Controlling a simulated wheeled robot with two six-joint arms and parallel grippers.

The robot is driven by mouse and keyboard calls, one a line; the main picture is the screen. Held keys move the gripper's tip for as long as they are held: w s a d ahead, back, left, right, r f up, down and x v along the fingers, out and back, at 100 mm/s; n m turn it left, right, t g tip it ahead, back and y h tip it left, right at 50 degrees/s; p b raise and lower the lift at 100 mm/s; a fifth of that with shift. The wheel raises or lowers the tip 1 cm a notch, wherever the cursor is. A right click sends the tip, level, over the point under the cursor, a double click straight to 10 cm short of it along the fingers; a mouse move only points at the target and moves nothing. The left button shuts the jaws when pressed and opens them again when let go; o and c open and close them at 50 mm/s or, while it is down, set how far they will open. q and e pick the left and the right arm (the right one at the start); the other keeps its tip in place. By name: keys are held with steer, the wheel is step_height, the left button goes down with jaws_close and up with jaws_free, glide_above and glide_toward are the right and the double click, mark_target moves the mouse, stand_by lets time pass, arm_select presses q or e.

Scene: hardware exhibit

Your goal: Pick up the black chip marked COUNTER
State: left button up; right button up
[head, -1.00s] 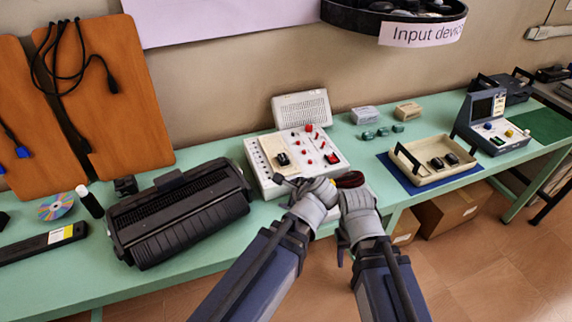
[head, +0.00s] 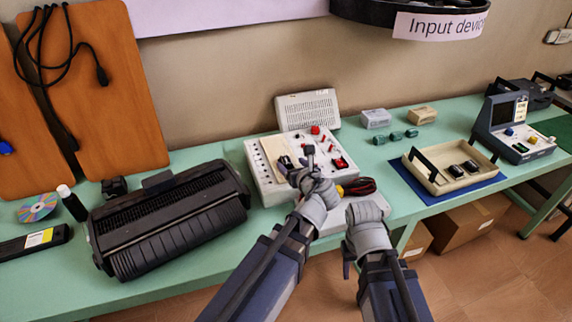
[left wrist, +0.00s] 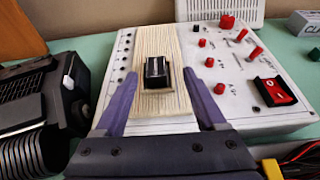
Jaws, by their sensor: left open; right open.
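A black chip (left wrist: 156,72) with a pale stripe sits on a beige ribbed pad (left wrist: 145,101) on the white panel (left wrist: 232,92); its marking is not readable. In the head view my left gripper (head: 297,164) is over the panel and largely hides the chip. In the left wrist view its open fingers (left wrist: 160,82) straddle the near part of the pad, one on each side, with the chip between or just beyond the tips. My right gripper (head: 362,213) is in front of the table's edge, open, its fingers mostly hidden, holding nothing visible.
The panel has red knobs and a red switch (left wrist: 275,90). A red and black cable coil (head: 358,186) lies right of my left gripper. A black printer-like machine (head: 170,220) stands left. A beige tray (head: 440,178) with black chips and green pieces (head: 396,135) stand right.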

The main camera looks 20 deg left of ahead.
mark_target(285, 157)
arm_select(q)
steer(key=shift+a+r+b+x, duration=0.1)
steer(key=shift+b+x, duration=0.1)
steer(key=shift+x, duration=0.65)
steer(key=shift+a+r+b+x, duration=0.15)
steer(key=shift+b+x, duration=0.1)
steer(key=shift+x, duration=0.65)
steer(key=shift+a+r+b+x, duration=0.1)
steer(key=shift+b+x, duration=0.1)
steer(key=shift+x, duration=0.65)
steer(key=shift+s, duration=0.1)
steer(key=shift+c, duration=0.2)
jaws_close()
